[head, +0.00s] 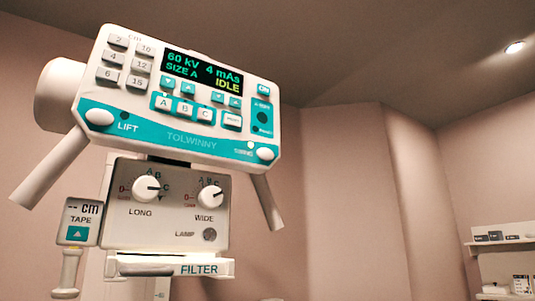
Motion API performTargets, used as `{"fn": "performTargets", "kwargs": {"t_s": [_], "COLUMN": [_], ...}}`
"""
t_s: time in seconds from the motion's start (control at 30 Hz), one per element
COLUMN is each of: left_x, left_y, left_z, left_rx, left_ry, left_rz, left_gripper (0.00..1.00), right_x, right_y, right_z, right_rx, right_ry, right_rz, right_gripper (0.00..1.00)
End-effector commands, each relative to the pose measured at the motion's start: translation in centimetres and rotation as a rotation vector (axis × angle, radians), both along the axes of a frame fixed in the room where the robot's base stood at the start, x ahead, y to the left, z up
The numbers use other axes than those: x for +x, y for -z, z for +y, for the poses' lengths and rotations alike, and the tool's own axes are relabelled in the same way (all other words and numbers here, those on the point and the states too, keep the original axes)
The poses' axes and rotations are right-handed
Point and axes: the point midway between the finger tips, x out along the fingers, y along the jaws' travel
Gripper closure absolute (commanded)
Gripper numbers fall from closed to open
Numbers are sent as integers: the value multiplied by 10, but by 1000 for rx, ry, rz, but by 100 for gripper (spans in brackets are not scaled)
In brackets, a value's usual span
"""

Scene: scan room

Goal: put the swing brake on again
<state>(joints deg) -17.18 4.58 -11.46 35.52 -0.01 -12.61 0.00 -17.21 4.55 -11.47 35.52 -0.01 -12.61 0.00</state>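The swing brake is a white oval knob (265,153) at the lower right corner of the X-ray head's control panel (190,143). A small label sits to its left, too small to read surely. A small pale lamp (250,144) shows just above it. A similar white knob (100,117) marked LIFT is at the panel's lower left. The panel's display (202,72) reads 60 kV, 4 mAs, SIZE A and IDLE. The whole head looks tilted in the picture. Neither of my grippers is in view.
Below the panel is a collimator box (160,205) with LONG and WIDE dials, then a FILTER tray (170,267). A TAPE unit (78,222) hangs at its left. Handlebars (267,203) stick out below the panel. A stocked shelf (505,242) is far right; the space between looks clear.

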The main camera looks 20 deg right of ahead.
Motion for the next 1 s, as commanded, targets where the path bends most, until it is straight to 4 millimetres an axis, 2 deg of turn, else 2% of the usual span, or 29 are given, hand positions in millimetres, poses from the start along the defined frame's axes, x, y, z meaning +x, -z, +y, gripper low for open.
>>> {"fn": "performTargets", "kwargs": {"t_s": [0.03, 0.2, 1.0], "left_x": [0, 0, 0], "left_y": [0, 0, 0], "left_z": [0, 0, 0], "left_rx": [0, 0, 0], "left_ry": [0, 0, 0], "left_rz": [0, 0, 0], "left_gripper": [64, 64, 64], "right_x": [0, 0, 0], "right_y": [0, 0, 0], "right_z": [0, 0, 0], "right_rx": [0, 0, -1], "right_ry": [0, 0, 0], "right_rz": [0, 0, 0], "right_gripper": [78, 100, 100]}}
